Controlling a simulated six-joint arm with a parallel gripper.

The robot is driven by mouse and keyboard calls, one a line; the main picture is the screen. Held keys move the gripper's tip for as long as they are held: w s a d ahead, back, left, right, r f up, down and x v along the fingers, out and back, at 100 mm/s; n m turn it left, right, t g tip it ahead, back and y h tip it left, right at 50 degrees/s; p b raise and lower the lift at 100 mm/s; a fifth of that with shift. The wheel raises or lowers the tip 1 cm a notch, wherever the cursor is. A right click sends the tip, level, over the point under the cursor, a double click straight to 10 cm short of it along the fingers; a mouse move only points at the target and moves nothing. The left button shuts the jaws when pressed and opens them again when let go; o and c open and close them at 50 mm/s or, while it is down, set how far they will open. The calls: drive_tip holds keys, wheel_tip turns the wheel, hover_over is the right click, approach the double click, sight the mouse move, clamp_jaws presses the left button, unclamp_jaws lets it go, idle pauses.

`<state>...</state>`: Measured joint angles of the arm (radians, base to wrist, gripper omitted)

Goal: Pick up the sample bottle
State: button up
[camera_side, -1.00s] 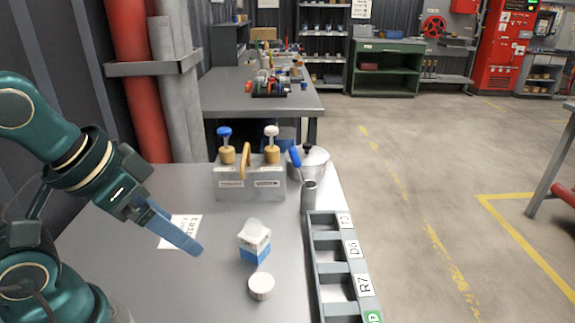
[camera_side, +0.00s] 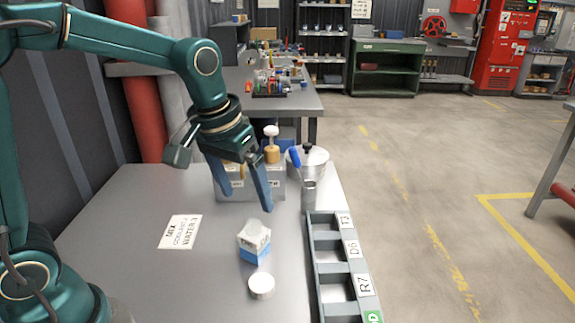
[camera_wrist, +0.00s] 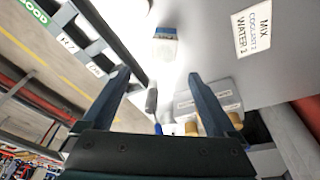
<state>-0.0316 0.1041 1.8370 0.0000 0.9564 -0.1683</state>
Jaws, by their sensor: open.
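The sample bottle (camera_side: 254,242) looks like a small squarish white and blue container standing upright on the grey table (camera_side: 195,270). It also shows in the wrist view (camera_wrist: 165,45), beyond the fingertips and near the middle. My gripper (camera_side: 251,204) is open and empty, its fingers pointing down above and slightly behind the bottle in the side view. In the wrist view the gripper (camera_wrist: 158,73) has its two fingers spread wide, apart from the bottle. A round white disc (camera_side: 261,286), like a cap, lies in front of the bottle.
A labelled rack (camera_side: 319,260) with slots runs along the right table edge. Behind my gripper stand a grey holder (camera_side: 275,186) with capped plungers, a metal cup (camera_side: 309,196) and a lidded pot (camera_side: 316,163). A MIX card (camera_side: 180,232) lies left; the table there is clear.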

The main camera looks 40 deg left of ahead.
sight(253, 224)
drive_tip(key=f+g, duration=0.1)
drive_tip(key=f, duration=0.1)
drive_tip(key=w+f, duration=0.1)
drive_tip(key=f, duration=0.2)
drive_tip(key=w+f+g, duration=0.1)
drive_tip(key=f, duration=0.2)
drive_tip(key=shift+a+f+g, duration=0.15)
drive_tip(key=shift+a+g, duration=0.15)
drive_tip(key=shift+f, duration=2.75)
clamp_jaws()
drive_tip(key=shift+r, duration=0.1)
